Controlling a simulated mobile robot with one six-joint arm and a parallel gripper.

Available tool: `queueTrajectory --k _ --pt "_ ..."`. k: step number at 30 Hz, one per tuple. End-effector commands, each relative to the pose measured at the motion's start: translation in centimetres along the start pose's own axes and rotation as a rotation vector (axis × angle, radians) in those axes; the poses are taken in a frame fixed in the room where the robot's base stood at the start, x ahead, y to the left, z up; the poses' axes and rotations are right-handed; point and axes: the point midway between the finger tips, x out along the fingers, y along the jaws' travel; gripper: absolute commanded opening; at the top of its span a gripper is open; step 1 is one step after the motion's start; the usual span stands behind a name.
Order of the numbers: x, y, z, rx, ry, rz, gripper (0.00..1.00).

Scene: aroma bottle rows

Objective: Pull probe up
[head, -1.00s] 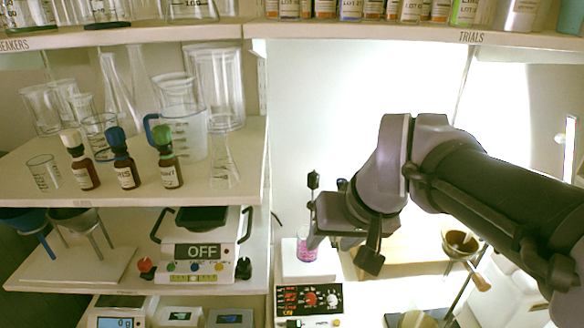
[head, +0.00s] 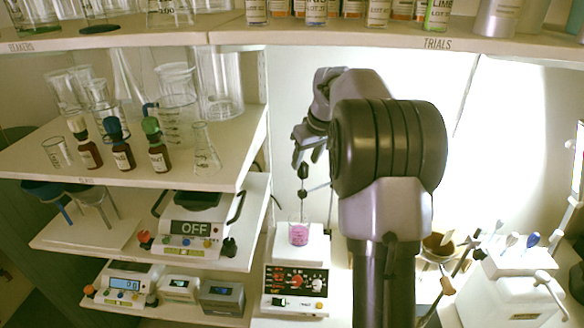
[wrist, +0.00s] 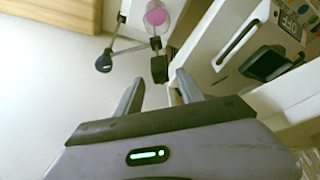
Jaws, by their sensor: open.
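A beaker of pink liquid (head: 299,234) stands on the white top of a hotplate stirrer (head: 295,290). A thin upright probe with a black top (head: 303,171) rises above the beaker; whether its lower end is in the liquid is unclear. My gripper (head: 311,150) is open and empty, just above the black top. In the wrist view, the open fingers (wrist: 157,82) point toward a black knob (wrist: 159,68), just past the fingertips, with the pink beaker (wrist: 156,16) beyond. A second black knob (wrist: 103,62) sits to the left on a thin metal arm. Which knob tops the probe is unclear.
Shelves on the left hold brown bottles (head: 122,155), glassware and a device reading OFF (head: 192,232). A shelf edge marked TRIALS (head: 400,42) runs above. A mortar (head: 437,247) and a white rack (head: 520,265) stand at right. Pale wall lies behind the gripper.

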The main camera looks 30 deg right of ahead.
Motion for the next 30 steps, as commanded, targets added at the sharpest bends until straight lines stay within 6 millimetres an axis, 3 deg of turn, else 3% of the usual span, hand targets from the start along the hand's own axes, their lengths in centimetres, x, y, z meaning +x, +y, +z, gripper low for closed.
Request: queueTrajectory --k 1,6,14,15,22,30 --pt "1.4 -0.1 0.2 0.0 -0.002 -0.002 0.45" --pt "3.8 -0.1 0.1 0.0 0.0 0.0 0.45" --pt "4.1 -0.1 0.0 0.0 0.001 0.0 0.45" --pt "4.1 -0.1 0.0 0.0 0.001 0.0 0.43" --pt "4.0 -0.1 0.0 0.0 0.001 0.0 0.0" --pt "4.0 -0.1 0.0 0.0 0.001 0.0 0.0"
